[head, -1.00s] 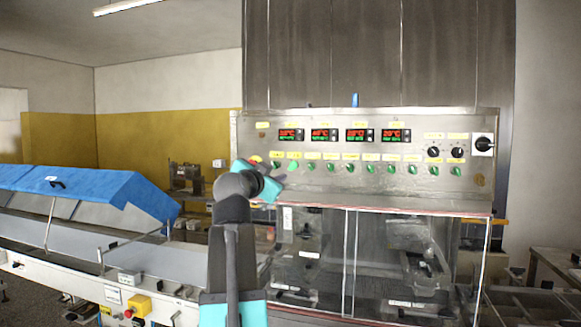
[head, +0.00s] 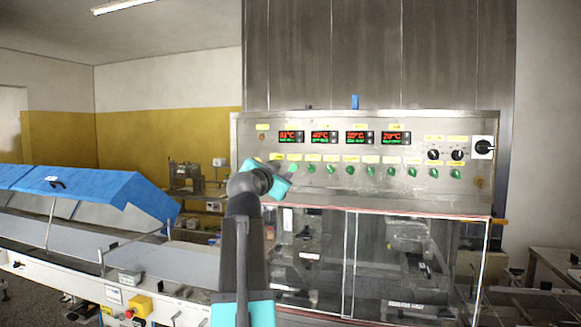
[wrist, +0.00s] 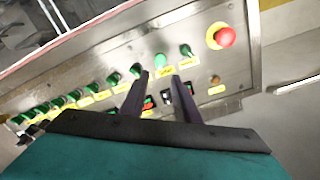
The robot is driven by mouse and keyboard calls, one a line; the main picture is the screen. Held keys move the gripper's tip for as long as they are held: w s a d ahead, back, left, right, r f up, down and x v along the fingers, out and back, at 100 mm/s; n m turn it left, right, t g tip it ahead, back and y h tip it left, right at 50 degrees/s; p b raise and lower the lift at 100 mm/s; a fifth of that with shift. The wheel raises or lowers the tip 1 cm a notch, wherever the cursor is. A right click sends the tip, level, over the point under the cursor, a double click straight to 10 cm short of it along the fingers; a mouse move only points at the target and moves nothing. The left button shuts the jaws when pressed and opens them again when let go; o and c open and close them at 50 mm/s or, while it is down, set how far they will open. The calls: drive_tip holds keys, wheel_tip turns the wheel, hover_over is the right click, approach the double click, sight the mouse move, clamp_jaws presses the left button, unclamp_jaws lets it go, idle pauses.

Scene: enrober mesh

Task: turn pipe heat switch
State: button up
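A row of green rotary switches runs along the steel control panel (head: 460,190), under yellow labels I cannot read. I cannot tell by label which one is the pipe heat switch. In the wrist view, a paler green switch (wrist: 160,60) lies just beyond and between my fingertips. A darker green switch (wrist: 187,50) is to its right, and another (wrist: 135,70) is by the left finger. My gripper (wrist: 160,76) is open, its two dark fingers apart with nothing visibly held. I cannot tell whether it touches the panel. In the head view my arm reaches the row's left end.
A red button (wrist: 225,37) on a yellow base sits near the panel's end. Several lit displays (head: 324,137) are above the switches, and black knobs (head: 433,154) are on the right. A glazed front (head: 375,260) is below. A blue-covered conveyor (head: 90,188) stands at left.

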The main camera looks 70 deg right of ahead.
sight(292, 167)
drive_tip(key=d, duration=0.2)
drive_tip(key=d+p, duration=0.1)
drive_tip(key=d, duration=0.2)
drive_tip(key=d+p, duration=0.1)
drive_tip(key=d, duration=0.1)
drive_tip(key=shift+w+d+r, duration=0.15)
drive_tip(key=shift+w+d, duration=0.1)
drive_tip(key=shift+d+p, duration=0.5)
drive_tip(key=shift+d, duration=0.4)
clamp_jaws()
